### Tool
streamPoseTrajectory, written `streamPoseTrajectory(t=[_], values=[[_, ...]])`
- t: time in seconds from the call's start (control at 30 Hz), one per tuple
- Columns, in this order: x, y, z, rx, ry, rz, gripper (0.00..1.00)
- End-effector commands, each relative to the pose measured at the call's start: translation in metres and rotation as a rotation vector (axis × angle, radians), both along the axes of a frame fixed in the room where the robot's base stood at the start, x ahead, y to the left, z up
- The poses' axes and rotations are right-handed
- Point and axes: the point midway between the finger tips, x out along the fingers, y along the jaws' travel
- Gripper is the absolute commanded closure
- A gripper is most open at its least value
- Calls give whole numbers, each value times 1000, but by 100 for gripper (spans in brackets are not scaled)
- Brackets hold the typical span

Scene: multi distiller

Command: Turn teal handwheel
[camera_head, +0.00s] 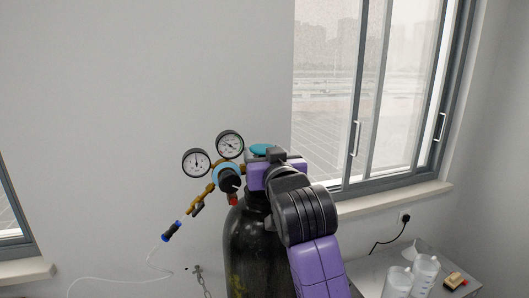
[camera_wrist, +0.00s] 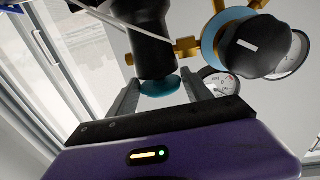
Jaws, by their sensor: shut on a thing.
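The teal handwheel (camera_head: 261,150) is a small flat disc on top of the dark gas cylinder (camera_head: 246,250). In the wrist view the handwheel (camera_wrist: 160,86) sits between the two grey fingers of my gripper (camera_wrist: 161,92), below the black valve neck (camera_wrist: 152,45). My gripper is shut on the handwheel, one finger on each side. In the head view my purple and black wrist covers part of the cylinder top and hides the fingers.
Two round gauges (camera_head: 230,145) and a blue-ringed regulator (camera_head: 229,178) stand close left of my gripper. A hose with a blue connector (camera_head: 172,231) hangs to the left. A window (camera_head: 370,100) is behind on the right. White bottles (camera_head: 424,272) stand on a table at lower right.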

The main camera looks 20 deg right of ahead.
Motion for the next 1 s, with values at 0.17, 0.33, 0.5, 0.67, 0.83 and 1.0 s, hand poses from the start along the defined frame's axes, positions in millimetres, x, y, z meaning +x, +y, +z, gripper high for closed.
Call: streamPoseTrajectory(t=[0.17, 0.33, 0.5, 0.67, 0.83, 1.0], values=[[0, 0, 1, -1, -2, -6, 82], [0, 0, 1, -2, -2, -6, 82], [0, 0, 1, -2, -2, -6, 28], [0, 1, 1, -2, -1, -5, 28], [0, 1, 0, -1, 0, -3, 28], [0, 2, 0, -2, 0, -3, 28]])
